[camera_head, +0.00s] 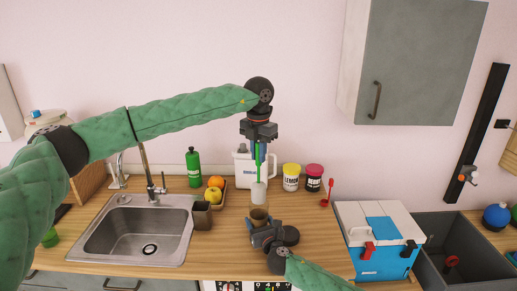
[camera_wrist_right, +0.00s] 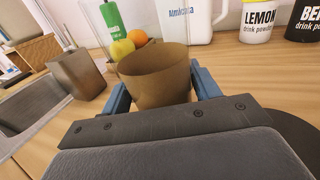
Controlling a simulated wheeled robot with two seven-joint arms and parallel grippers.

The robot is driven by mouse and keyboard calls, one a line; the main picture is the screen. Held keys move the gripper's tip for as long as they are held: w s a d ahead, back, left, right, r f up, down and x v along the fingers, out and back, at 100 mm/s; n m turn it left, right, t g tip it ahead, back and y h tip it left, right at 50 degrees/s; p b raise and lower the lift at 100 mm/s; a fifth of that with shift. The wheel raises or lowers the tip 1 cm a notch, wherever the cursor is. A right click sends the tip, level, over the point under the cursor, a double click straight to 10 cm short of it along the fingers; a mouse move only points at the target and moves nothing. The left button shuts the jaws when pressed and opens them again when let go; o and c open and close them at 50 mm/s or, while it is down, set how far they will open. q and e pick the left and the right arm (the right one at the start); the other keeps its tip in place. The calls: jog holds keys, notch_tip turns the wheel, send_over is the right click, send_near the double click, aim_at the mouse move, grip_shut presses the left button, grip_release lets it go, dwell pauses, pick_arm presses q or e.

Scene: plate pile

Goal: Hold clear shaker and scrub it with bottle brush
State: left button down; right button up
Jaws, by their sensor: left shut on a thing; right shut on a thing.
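The clear shaker (camera_head: 259,214), brownish and see-through, stands upright between the fingers of my right gripper (camera_head: 257,228). In the right wrist view the shaker (camera_wrist_right: 153,80) shows its open rim, with the blue fingers on both sides of it. My left gripper (camera_head: 260,150) points down and is shut on the bottle brush (camera_head: 258,192), which has a green stem and a white head. The brush hangs upright, with its head just above the shaker's mouth. The brush does not show in the right wrist view.
A sink (camera_head: 140,232) lies to the left, with a brown cup (camera_head: 202,215) at its edge. Behind stand a green bottle (camera_head: 194,168), a fruit tray, a white jug (camera_head: 242,168) and two powder tubs (camera_head: 291,178). A blue-white box (camera_head: 378,235) stands right.

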aim_at(258, 183)
pick_arm(q)
jog(key=shift+f, duration=3.85)
jog(key=shift+f, duration=0.15)
jog(key=shift+f, duration=2.45)
jog(key=shift+r, duration=0.1)
jog(key=shift+r, duration=2.5)
jog(key=shift+f, duration=0.15)
jog(key=shift+f, duration=2.4)
